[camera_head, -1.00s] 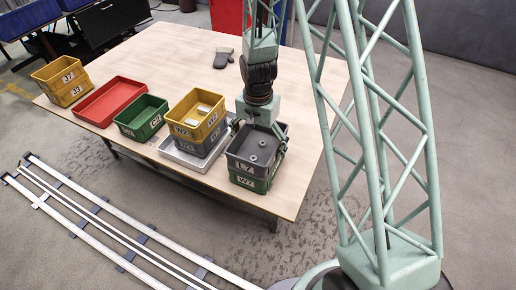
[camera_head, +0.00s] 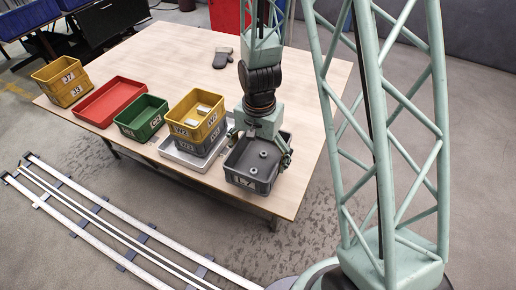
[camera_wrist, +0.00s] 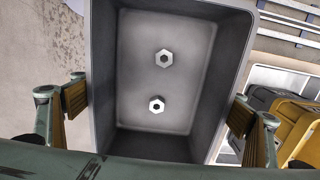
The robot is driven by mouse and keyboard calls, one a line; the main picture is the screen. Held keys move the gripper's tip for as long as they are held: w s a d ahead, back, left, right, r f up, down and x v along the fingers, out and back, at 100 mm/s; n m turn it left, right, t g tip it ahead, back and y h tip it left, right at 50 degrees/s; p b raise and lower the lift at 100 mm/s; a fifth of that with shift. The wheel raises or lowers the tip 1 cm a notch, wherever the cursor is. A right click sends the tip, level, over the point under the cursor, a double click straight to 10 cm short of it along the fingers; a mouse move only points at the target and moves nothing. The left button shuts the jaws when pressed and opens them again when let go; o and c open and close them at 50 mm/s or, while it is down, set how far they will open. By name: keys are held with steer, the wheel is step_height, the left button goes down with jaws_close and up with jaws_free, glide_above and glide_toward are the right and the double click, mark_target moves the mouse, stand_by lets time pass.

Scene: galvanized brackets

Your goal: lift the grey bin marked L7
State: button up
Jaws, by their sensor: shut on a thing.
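The grey bin marked L7 (camera_head: 248,183) is at the right front of the table, its label facing the camera. In the wrist view the grey bin (camera_wrist: 205,60) fills the middle, with two hex nuts (camera_wrist: 162,58) on its floor. My gripper (camera_head: 261,148) is over it, with one finger on each side of the bin. In the wrist view my gripper (camera_wrist: 158,97) has its yellow-padded fingers at the bin's two long walls, and it is shut on the bin. What lies directly under the bin is hidden; no green bin shows there.
Close to the left, a yellow bin (camera_head: 178,127) is stacked on a grey one (camera_head: 184,144) in a white tray (camera_head: 178,160). Further left are a green bin (camera_head: 125,128), a red tray (camera_head: 82,108) and stacked yellow bins (camera_head: 42,78). A dark glove (camera_head: 222,56) lies at the back.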

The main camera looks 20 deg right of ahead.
mark_target(261, 177)
steer(key=s, duration=0.2)
steer(key=s+a, duration=0.1)
steer(key=s, duration=0.2)
steer(key=shift+a+r, duration=0.2)
steer(key=shift+f+b, duration=0.1)
steer(key=shift+b, duration=0.5)
steer(key=shift+s+b, duration=0.1)
steer(key=shift+b, duration=0.3)
steer(key=shift+a+b, duration=0.1)
steer(key=shift+b, duration=0.3)
steer(key=shift+s+a+b, duration=0.1)
steer(key=shift+s+b, duration=0.25)
steer(key=shift+b, duration=0.6)
steer(key=s+b, duration=0.1)
steer(key=b, duration=0.2)
steer(key=shift+s+a, duration=0.1)
steer(key=shift+s, duration=0.05)
steer(key=shift+s+r, duration=0.1)
steer(key=shift+r, duration=0.15)
